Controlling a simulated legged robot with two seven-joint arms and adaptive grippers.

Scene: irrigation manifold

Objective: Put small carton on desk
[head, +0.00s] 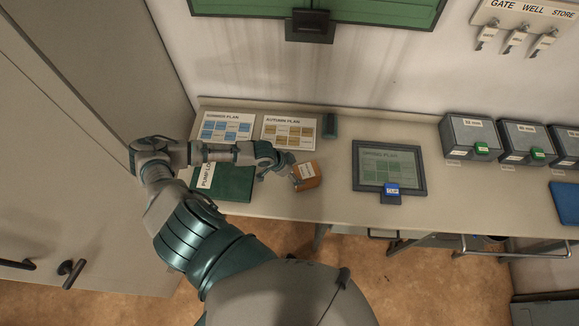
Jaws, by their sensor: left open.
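The small carton (309,178) is orange-brown with a pale label on top. It is at the desk's front part, left of centre in the head view. My left gripper (290,170) is open at the carton's left side, with its fingers close to or touching that side. I cannot tell whether the carton rests fully on the desk surface. The desk (450,200) is a long pale bench along the wall. My right gripper is not in view.
A green book (235,183) lies under my left arm. Two plan sheets (227,127) (289,131) and a small dark block (330,126) lie behind. A framed plan (390,167) with a blue-tagged clip lies right. Grey boxes (471,137) stand farther right. A cabinet door (70,170) is at left.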

